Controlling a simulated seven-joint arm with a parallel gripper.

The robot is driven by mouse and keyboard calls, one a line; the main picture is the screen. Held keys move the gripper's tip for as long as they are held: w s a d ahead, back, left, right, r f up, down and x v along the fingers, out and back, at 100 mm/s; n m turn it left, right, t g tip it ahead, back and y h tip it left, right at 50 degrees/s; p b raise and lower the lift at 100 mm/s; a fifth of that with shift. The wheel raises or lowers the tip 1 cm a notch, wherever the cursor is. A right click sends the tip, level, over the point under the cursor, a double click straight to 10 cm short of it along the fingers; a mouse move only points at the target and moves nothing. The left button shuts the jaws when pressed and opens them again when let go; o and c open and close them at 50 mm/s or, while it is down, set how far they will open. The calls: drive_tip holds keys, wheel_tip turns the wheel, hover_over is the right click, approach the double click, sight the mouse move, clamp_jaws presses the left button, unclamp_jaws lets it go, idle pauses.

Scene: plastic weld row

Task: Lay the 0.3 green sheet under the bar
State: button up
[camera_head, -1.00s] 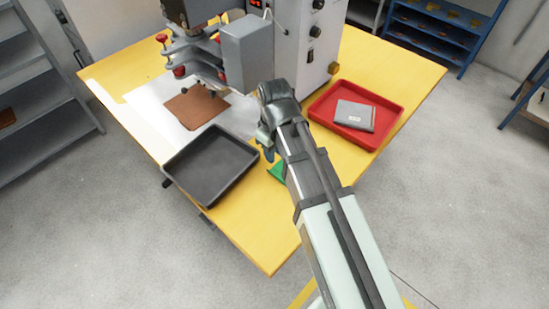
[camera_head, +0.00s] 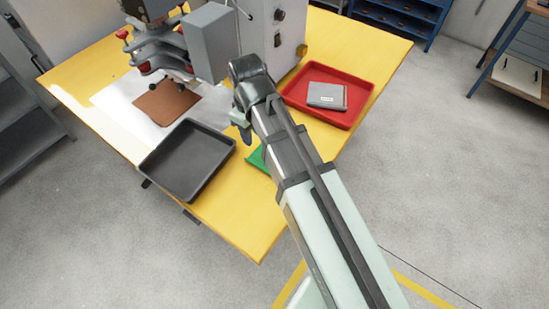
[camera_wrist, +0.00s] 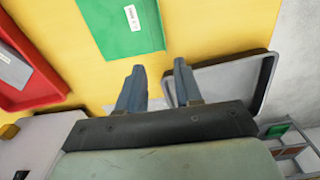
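The green sheet (camera_wrist: 112,38) lies flat on the yellow table, with a small white label whose print I cannot read. In the head view, my arm hides most of the green sheet (camera_head: 256,159). My gripper (camera_wrist: 159,68) is open and empty; in the wrist view its fingertips appear just below the sheet's edge, apart from it. In the head view my gripper (camera_head: 243,132) is above the table, between the black tray and the red tray. The welding machine's head (camera_head: 160,48) stands over a white plate (camera_head: 118,104); I cannot clearly make out the bar.
A brown sheet (camera_head: 166,102) lies on the white plate. An empty black tray (camera_head: 190,165) is left of my gripper. A red tray (camera_head: 345,119) at right holds a grey packet (camera_head: 327,95). The machine's grey housing (camera_head: 211,42) rises behind my gripper. The table's front is clear.

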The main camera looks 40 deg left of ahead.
drive_tip(key=m, duration=3.6)
hover_over(256, 164)
drive_tip(key=f, duration=0.8)
drive_tip(key=shift+d, duration=0.3)
drive_tip(key=shift+a+f, duration=0.2)
drive_tip(key=shift+f, duration=2.4)
